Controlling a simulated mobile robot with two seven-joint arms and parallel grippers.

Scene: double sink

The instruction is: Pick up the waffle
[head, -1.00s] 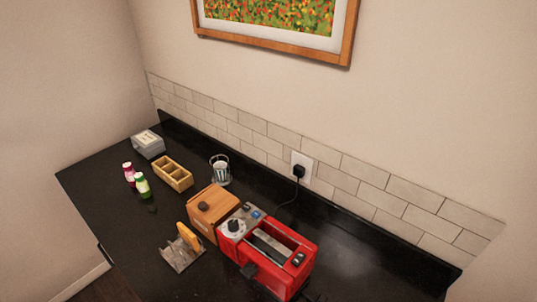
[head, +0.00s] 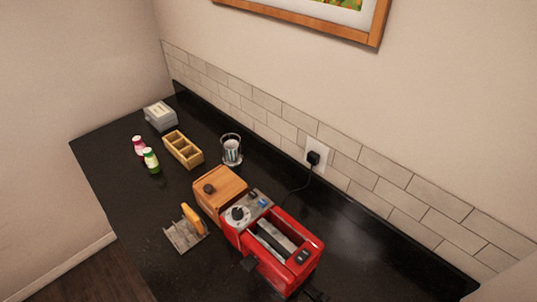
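The waffle looks to be the golden-brown flat piece (head: 194,220) standing on edge in a small grey-brown rack (head: 180,238) on the black counter. It is left of the red toaster and in front of the wooden box; the far side of it is hidden. Neither of my grippers is in view.
A red toaster (head: 285,262) with an open slot stands at the right, against a wooden box (head: 219,192). Behind are a wooden divided tray (head: 184,150), a glass holder (head: 231,150), a green-capped bottle (head: 151,161), a pink bottle (head: 139,146) and a grey box (head: 160,116). The counter's front left is clear.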

